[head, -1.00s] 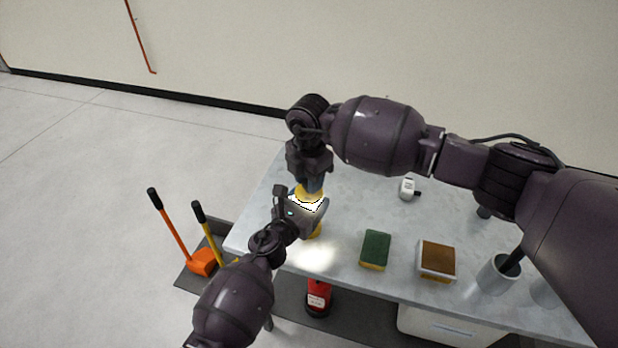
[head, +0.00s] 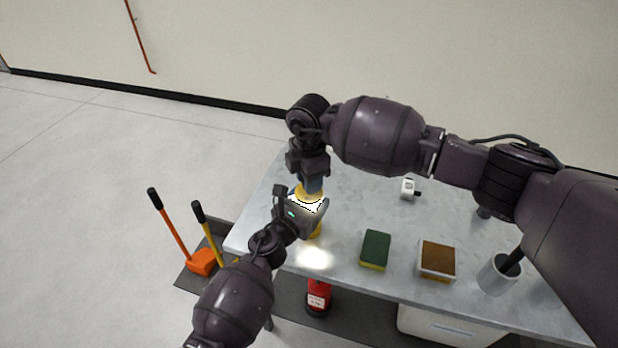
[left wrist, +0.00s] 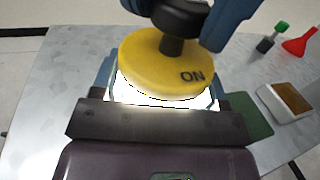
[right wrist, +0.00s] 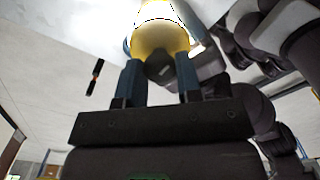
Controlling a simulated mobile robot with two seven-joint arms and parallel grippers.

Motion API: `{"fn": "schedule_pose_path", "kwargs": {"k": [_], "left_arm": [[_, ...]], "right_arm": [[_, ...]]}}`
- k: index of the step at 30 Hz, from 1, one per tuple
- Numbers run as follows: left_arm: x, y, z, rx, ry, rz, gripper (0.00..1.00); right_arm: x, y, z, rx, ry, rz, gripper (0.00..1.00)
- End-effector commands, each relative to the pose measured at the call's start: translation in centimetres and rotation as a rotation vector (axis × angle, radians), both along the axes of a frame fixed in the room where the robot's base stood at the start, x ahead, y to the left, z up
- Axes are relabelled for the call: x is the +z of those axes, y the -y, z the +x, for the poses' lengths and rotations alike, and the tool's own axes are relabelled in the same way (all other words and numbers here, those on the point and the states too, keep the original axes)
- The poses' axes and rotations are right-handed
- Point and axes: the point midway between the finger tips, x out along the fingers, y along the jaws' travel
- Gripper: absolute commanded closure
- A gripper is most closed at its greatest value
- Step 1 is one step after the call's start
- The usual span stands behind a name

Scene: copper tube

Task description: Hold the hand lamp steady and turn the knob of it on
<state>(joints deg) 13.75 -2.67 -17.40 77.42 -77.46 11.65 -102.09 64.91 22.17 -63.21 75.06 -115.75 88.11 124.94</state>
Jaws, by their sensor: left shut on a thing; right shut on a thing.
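The hand lamp (head: 310,193) stands upright over the table near its left end, with a yellow cap and a white glowing body. Its cap (left wrist: 165,70) reads "ON" in the left wrist view. A black knob (left wrist: 180,18) on a stem tops the cap. My left gripper (head: 306,208) is shut on the lamp body from the front left. My right gripper (head: 311,184) comes from above, its blue fingers shut on the knob. The knob also shows between those fingers in the right wrist view (right wrist: 160,67). The lamp's lower part is mostly hidden by my left gripper.
On the grey table (head: 340,215) are a green sponge (head: 376,250), a brown-topped box (head: 437,260), a grey cup (head: 498,275) and a small white item (head: 408,188). A red extinguisher (head: 318,297) is below the front edge. Long-handled tools (head: 168,225) stand at left.

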Motion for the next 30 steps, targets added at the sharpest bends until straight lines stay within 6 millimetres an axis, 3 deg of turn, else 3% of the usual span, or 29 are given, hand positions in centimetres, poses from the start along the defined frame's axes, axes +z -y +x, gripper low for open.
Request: {"fn": "schedule_pose_path", "kwargs": {"k": [2, 3, 8, 20, 30], "left_arm": [[-0.1, 0.0, 0.0, 0.001, -0.002, 0.001, 0.66], [-0.1, 0.0, 0.0, 0.001, -0.002, 0.001, 0.66], [-0.1, 0.0, 0.0, 0.001, -0.002, 0.001, 0.66], [-0.1, 0.0, 0.0, 0.0, -0.002, 0.001, 0.66], [-0.1, 0.0, 0.0, 0.0, -0.001, 0.0, 0.66]], "right_arm": [[0.1, 0.0, 0.0, 0.0, 0.002, 0.001, 0.91], [0.1, 0.0, 0.0, 0.0, 0.002, 0.001, 0.63], [0.1, 0.0, 0.0, 0.0, 0.001, 0.0, 0.41], [0.9, 0.0, 0.1, 0.001, 0.002, 0.0, 0.41], [6.9, 0.0, 0.1, 0.002, 0.005, 0.001, 0.41]]}}
